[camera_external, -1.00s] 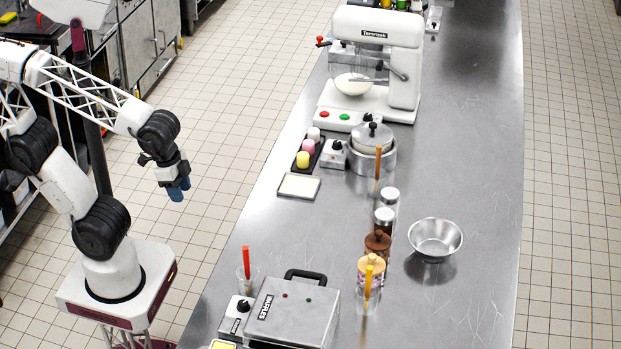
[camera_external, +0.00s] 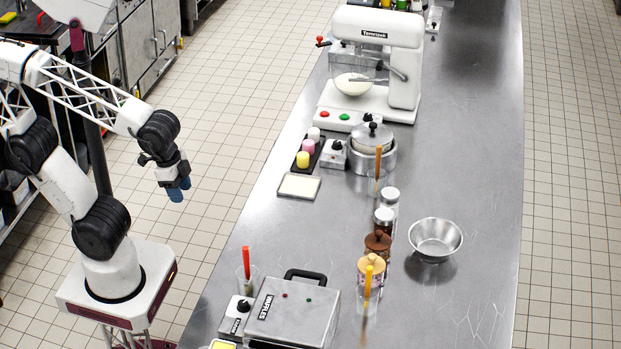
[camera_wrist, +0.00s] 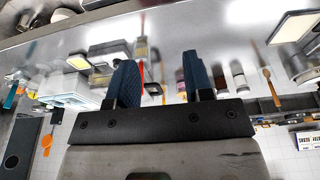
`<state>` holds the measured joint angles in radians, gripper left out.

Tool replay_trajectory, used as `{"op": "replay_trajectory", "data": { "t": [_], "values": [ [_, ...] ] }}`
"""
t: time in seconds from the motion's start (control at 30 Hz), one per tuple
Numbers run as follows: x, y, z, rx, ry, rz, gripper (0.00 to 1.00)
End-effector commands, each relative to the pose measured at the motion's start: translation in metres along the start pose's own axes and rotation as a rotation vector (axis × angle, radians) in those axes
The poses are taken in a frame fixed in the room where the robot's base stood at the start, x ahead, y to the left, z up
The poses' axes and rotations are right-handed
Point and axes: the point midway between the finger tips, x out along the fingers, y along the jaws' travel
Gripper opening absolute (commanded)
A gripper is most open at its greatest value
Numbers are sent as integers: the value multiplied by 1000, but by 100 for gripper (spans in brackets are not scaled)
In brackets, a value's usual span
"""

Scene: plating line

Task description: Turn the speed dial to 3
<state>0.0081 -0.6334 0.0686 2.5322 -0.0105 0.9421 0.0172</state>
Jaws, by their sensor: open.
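Small white units with black knobs stand on the steel counter. One dial (camera_external: 338,146) is beside the pot, in front of the stand mixer (camera_external: 404,62). Another dial (camera_external: 243,305) is beside the grey press labelled TRIPLEX. A third (camera_external: 433,12) is at the far end. I cannot tell which is the speed dial, and no setting is readable. My gripper (camera_external: 180,190) hangs over the tiled floor, left of the counter and apart from every dial. In the wrist view its two blue fingers (camera_wrist: 160,65) are apart, with nothing held between them.
The grey press (camera_external: 293,309) and a cup with a red-handled tool (camera_external: 246,268) stand at the near end. A lidded pot (camera_external: 374,162), small coloured cups (camera_external: 303,159), a flat tray (camera_external: 299,186), jars (camera_external: 371,268) and a metal bowl (camera_external: 435,238) share the counter. Its right side is mostly clear.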

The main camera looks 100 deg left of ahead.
Motion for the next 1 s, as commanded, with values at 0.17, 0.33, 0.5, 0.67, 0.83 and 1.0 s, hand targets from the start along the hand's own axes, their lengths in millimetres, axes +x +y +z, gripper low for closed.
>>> {"op": "replay_trajectory", "data": {
  "t": [0.17, 0.33, 0.5, 0.67, 0.83, 1.0],
  "values": [
    [-1, -2, -5, -17, -1, 1, 55],
    [-4, -8, -22, -86, -6, 4, 55],
    [-10, -22, -53, -215, -14, 10, 55],
    [-14, -41, -90, -369, -23, 18, 55],
    [-16, -66, -128, -535, -32, 26, 55],
    [-16, -96, -165, -701, -40, 34, 55]
  ]
}}
